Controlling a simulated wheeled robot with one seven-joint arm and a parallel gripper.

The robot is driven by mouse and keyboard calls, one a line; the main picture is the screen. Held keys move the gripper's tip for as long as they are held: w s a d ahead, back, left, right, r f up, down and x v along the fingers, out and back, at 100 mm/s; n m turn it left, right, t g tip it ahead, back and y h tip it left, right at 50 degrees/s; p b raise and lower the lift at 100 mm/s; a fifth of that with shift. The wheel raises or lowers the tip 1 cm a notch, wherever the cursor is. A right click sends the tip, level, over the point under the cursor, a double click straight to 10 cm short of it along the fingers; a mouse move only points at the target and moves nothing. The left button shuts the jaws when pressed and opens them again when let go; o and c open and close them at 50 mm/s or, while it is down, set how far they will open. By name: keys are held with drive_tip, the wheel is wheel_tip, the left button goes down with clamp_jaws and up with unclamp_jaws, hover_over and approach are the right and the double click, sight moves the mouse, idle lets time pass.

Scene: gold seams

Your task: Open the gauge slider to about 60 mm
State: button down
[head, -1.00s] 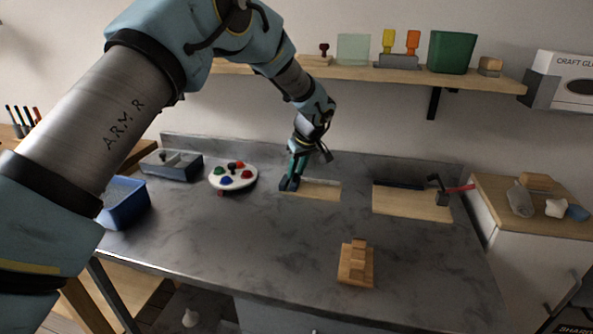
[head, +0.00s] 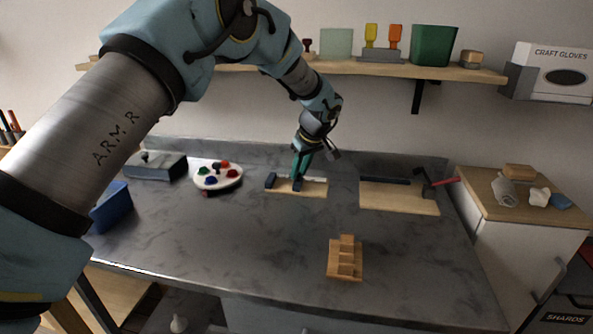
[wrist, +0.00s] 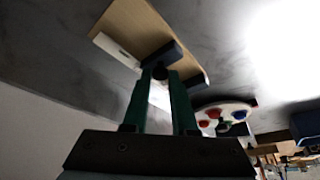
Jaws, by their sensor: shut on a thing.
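The gauge is a light wooden board (head: 316,190) with a pale strip along its back, lying flat on the grey worktop. A dark end block (head: 271,181) sits at its left end. The dark slider (head: 298,187) stands to the right of that block, with a clear gap between them. My gripper (head: 299,178) is over the slider, its green fingers pointing down and shut on it. The board (wrist: 138,25) and end block (wrist: 197,82) also show. Scale marks are too small to read.
A paint palette (head: 217,176) lies left of the gauge. A second wooden board (head: 400,198) with a dark bar and a red-handled tool lies to the right. A stepped wooden block (head: 345,260) stands in front. The worktop between is clear.

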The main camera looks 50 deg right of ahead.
sight(300, 175)
drive_tip(key=c, duration=0.7)
unclamp_jaws()
drive_tip(key=shift+r, duration=0.1)
drive_tip(key=shift+s+r, duration=0.15)
drive_tip(key=shift+r, duration=0.15)
drive_tip(key=shift+s+a+r+b, duration=0.15)
drive_tip(key=shift+s+r+b, duration=0.5)
drive_tip(key=shift+s+r, duration=0.25)
drive_tip(key=s+a+b, duration=0.2)
drive_tip(key=s, duration=0.8)
drive_tip(key=shift+s+a+b, duration=0.3)
drive_tip(key=shift+s+b, duration=0.05)
drive_tip(key=shift+b, duration=0.05)
drive_tip(key=shift+r, duration=0.1)
